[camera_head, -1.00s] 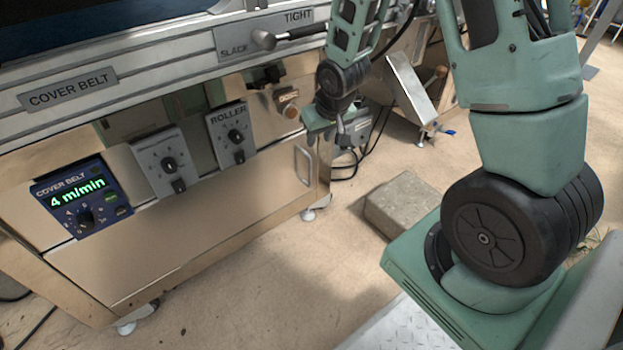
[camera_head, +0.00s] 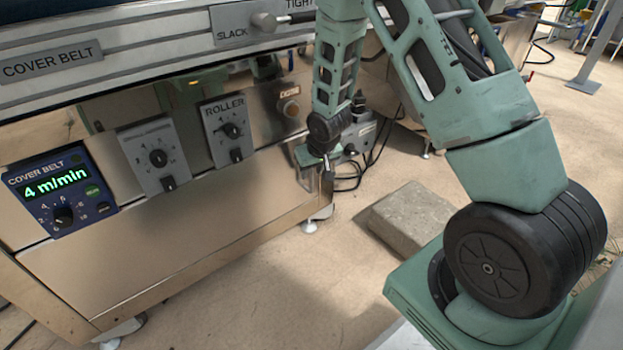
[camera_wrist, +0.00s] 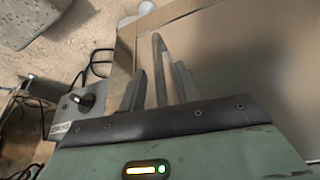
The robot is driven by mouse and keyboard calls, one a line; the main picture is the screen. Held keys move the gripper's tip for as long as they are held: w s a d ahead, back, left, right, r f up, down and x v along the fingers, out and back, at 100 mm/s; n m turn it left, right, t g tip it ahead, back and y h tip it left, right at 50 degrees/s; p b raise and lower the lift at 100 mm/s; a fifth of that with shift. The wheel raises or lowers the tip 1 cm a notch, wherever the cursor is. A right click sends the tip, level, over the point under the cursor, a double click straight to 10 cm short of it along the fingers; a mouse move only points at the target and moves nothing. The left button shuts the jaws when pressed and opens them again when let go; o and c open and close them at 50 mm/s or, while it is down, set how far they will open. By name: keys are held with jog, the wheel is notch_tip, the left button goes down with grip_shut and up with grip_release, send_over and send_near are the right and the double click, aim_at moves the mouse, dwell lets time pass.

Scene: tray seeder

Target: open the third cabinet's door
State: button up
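The cabinet door (camera_head: 190,225) is the wide steel panel under the dials, and it looks shut. It fills the right of the wrist view (camera_wrist: 250,60). Its upright metal handle (camera_wrist: 157,52) stands at the door's edge. In the head view the handle is hidden behind my gripper (camera_head: 326,168), which points down at the door's right end. In the wrist view, my gripper's two fingers (camera_wrist: 160,72) stand apart, one on each side of the handle. Narrow gaps seem to show beside the bar, so the fingers do not appear closed on it.
Above the door are a cover belt display (camera_head: 62,192), a grey dial panel (camera_head: 157,158) and a roller dial (camera_head: 229,130). A concrete block (camera_head: 410,218) lies on the floor to the right. A grey box (camera_wrist: 82,102) with cables is beside the cabinet. Floor before the door is clear.

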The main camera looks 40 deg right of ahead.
jog(key=shift+x, duration=0.8)
grip_shut()
